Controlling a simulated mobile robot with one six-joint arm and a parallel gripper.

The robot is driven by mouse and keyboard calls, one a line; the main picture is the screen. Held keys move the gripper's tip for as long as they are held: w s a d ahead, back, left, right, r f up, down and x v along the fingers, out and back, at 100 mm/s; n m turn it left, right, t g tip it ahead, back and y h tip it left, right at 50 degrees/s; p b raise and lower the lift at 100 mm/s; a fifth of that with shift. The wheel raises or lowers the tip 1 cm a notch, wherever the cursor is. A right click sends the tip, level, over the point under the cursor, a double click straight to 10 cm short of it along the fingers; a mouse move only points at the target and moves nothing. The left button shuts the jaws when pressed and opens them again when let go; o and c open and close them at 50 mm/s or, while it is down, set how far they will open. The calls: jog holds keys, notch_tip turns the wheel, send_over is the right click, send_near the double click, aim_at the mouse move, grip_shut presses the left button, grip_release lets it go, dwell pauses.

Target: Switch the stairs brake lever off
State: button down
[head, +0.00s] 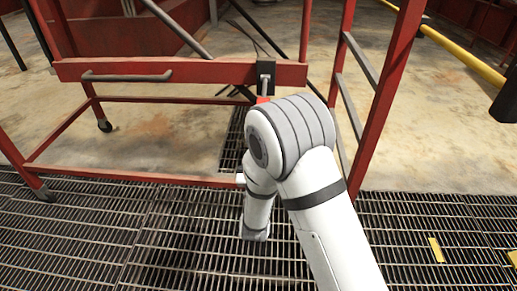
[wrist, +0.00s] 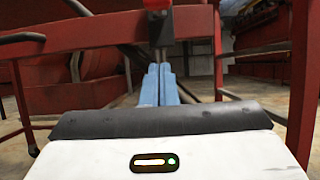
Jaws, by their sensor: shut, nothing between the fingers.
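The stairs brake lever (head: 264,86) is on a black mount (head: 265,68) on the red crossbar of the stairs. In the head view it has a short grey shaft and a red end just above my arm, which hides part of that area. In the wrist view the black mount (wrist: 158,30) and a red piece (wrist: 157,4) show at the top centre, cut by the frame edge. My gripper (wrist: 158,70) has its blue fingers together and empty, pointing toward the area just below the mount. Whether they touch the lever cannot be told. The gripper is hidden in the head view.
The red stairs frame (head: 180,71) has a grey handle bar (head: 126,76) left of the lever and a red upright (head: 385,90) to the right. A yellow rail (head: 465,56) runs at upper right. Metal grating (head: 100,235) covers the near floor.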

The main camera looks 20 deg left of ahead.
aim_at(264, 93)
jog(key=w+a+r, duration=0.1)
jog(key=w+r, duration=0.4)
jog(key=r, duration=0.2)
jog(key=shift+b, duration=0.3)
jog(key=shift+a, duration=0.2)
jog(key=shift+r, duration=0.15)
jog(key=shift+s+d+r+g+p, duration=0.1)
jog(key=shift+r+g+p, duration=0.4)
jog(key=shift+p, duration=0.65)
